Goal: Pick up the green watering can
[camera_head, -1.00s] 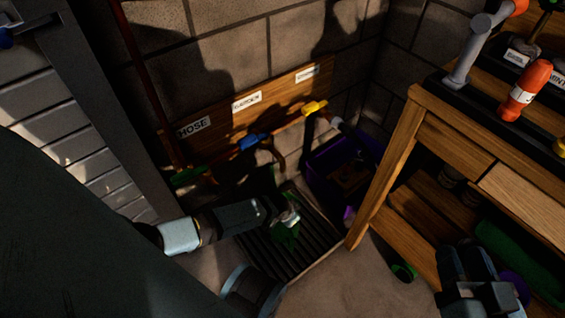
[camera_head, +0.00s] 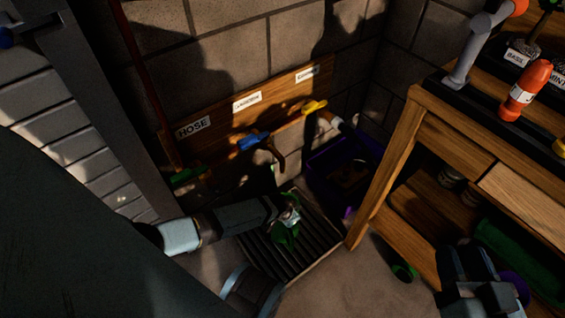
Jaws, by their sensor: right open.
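The green watering can (camera_head: 285,236) shows only in part, a small dark green shape on the slatted floor grate (camera_head: 305,254) below the taps. My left gripper (camera_head: 291,216) is right at it and covers part of it. The shadow and the arm hide the fingers, so I cannot tell whether they are open, shut or touching the can. My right gripper (camera_head: 468,262) is open and empty at the lower right, in front of the workbench and far from the can.
A wooden workbench (camera_head: 417,160) stands at the right, with an orange bottle (camera_head: 527,88) on top. A purple crate (camera_head: 327,175) sits in the corner. A small green pot (camera_head: 404,271) lies on the floor. Taps with labels line the back wall.

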